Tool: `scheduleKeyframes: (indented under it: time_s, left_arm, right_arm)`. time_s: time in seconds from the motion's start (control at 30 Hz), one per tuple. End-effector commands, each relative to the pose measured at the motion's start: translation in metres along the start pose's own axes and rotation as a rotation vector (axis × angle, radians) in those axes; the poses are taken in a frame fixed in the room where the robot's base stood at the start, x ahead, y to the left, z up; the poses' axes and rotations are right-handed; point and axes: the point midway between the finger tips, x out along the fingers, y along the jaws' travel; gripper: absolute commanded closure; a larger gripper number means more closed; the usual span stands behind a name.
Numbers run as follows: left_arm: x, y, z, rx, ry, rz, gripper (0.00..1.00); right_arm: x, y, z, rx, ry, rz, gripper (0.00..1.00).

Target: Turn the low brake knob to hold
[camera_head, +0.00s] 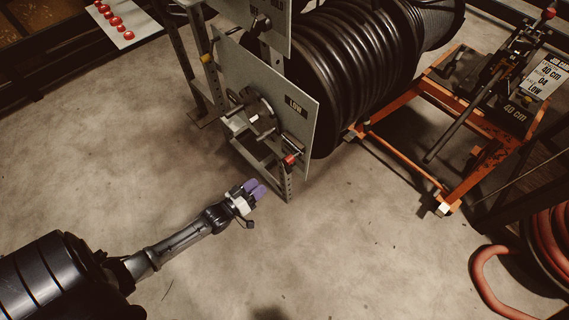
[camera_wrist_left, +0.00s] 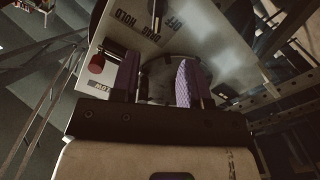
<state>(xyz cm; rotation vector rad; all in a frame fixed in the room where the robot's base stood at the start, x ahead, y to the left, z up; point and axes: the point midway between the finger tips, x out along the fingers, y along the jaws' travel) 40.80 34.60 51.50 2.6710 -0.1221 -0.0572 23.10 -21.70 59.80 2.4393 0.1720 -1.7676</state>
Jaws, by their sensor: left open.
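The lower grey panel (camera_head: 297,110) carries a LOW label and a round hub (camera_head: 256,110) with pegs. A small red-ended knob (camera_head: 289,159) sits near its lower right edge. I cannot tell for certain which is the brake knob, nor its setting. My left gripper (camera_head: 255,189) has purple fingertips and is open, in front of and below the panel, apart from it in the head view. In the left wrist view, the gripper (camera_wrist_left: 157,80) faces the panel (camera_wrist_left: 200,50), where HOLD and OFF lettering shows. A red knob end (camera_wrist_left: 96,63) appears left of the fingers. My right gripper is not in view.
A large black hose reel (camera_head: 345,65) stands behind the panel. An upper panel (camera_head: 262,12) with another knob is above it. An orange frame (camera_head: 400,165) stands at right, and a red hose coil (camera_head: 490,275) lies lower right. Floor around my left gripper is clear.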

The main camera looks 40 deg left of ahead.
Motion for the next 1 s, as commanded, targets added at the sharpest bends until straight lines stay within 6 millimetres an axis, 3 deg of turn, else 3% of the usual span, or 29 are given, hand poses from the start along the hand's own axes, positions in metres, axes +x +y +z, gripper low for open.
scheduleKeyframes:
  time_s: [0.23,0.7,1.0]
  left_arm:
    - [0.014,0.002,-0.002,-0.057,0.022,0.016,0.58]
    - [0.098,0.002,-0.002,-0.054,0.021,0.015,0.58]
    - [0.13,0.004,-0.004,-0.055,0.019,0.015,0.58]
  right_arm:
    - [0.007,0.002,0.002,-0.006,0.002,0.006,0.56]
    - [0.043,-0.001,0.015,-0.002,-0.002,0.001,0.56]
    - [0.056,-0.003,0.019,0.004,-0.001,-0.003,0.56]
